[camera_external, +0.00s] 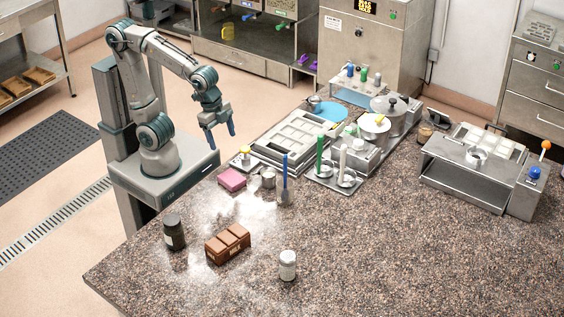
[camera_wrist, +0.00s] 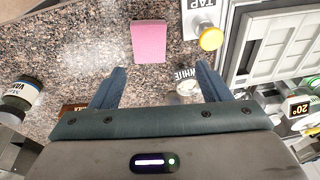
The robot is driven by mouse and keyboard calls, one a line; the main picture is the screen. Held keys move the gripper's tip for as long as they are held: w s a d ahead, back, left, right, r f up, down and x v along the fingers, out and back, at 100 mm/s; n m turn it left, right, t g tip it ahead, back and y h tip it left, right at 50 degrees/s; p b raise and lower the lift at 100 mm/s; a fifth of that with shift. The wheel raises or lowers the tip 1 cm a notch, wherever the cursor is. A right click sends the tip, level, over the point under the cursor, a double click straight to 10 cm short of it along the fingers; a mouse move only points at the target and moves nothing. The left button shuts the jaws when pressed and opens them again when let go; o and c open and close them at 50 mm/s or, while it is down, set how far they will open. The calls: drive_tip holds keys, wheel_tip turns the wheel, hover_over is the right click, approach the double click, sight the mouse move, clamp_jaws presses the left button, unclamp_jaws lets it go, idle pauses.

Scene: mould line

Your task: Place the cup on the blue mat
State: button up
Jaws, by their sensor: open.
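My gripper (camera_external: 221,134) is open and empty, pointing down above the left edge of the counter; in the wrist view its fingers (camera_wrist: 161,72) are spread apart. A small metal cup-like vessel (camera_external: 268,179) stands on the counter to its right. In the wrist view a pale round vessel (camera_wrist: 187,88) shows near the right finger, partly hidden by my gripper. Another metal cup (camera_external: 476,156) stands on the steel unit at the right. I cannot tell which one the task means. A flat light-blue mat (camera_external: 330,111) lies at the back, behind the moulds, with nothing on it.
A pink block (camera_external: 232,180), also in the wrist view (camera_wrist: 148,42), lies near a yellow-button tap (camera_external: 244,153). A dark jar (camera_external: 174,232), chocolate block (camera_external: 228,244) and white jar (camera_external: 287,265) stand in front. Mould trays (camera_external: 297,135) and upright green and white handles crowd the middle. The front right counter is clear.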

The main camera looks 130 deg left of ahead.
drive_tip(key=s+d+f, duration=0.3)
drive_tip(key=s+d, duration=0.1)
drive_tip(key=s, duration=0.1)
drive_tip(key=shift+s+f+n+h, duration=0.3)
drive_tip(key=shift+s+f+n, duration=0.05)
drive_tip(key=shift+n, duration=0.05)
